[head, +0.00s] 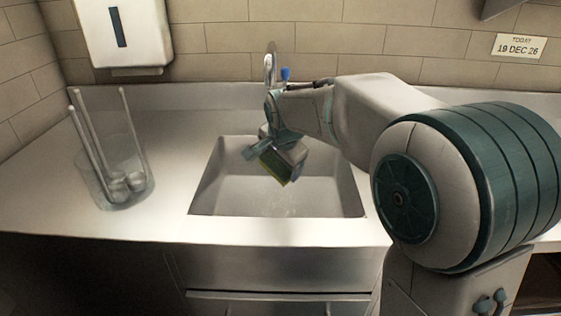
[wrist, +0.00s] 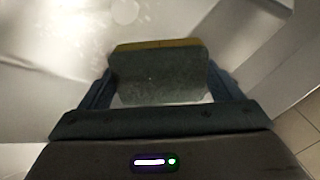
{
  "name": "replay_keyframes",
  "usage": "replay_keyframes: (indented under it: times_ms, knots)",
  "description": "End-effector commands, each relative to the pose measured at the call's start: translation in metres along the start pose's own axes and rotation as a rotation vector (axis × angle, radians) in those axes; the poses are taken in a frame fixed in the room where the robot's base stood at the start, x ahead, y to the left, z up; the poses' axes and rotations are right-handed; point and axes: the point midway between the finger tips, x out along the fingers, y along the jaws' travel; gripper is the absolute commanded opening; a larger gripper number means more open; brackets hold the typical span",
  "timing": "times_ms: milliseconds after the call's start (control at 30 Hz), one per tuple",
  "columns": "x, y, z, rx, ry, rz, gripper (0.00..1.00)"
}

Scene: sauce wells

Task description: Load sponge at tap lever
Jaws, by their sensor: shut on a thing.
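My gripper (head: 272,154) is over the sink basin in the head view. It is shut on a sponge (head: 275,166), which shows as a tilted block with a dark side and a yellowish layer. In the wrist view the sponge (wrist: 160,75) sits between the two fingers of my gripper (wrist: 160,92), its dark green-grey face towards the camera and a yellow-brown strip along its far edge. The tap (head: 270,66) stands behind the sink, with a blue lever (head: 285,73) at its right. My arm hides the tap's lower part.
The sink (head: 209,195) is set in a steel counter (head: 60,190). A clear container (head: 112,178) with several ladle-like utensils stands at the left. A white dispenser (head: 125,30) and a date sign (head: 519,46) are on the tiled wall. The counter between container and sink is clear.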

Motion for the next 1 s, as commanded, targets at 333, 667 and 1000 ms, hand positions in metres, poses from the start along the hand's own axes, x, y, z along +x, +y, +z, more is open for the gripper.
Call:
replay_keyframes:
  times_ms: [333, 667, 1000]
  knots:
    - [-0.009, 0.016, 0.012, -0.001, 0.0, 0.0, 0.67]
    - [-0.022, 0.034, 0.025, 0.0, 0.0, -0.002, 0.67]
    - [-0.035, 0.053, 0.039, 0.0, 0.0, -0.001, 0.67]
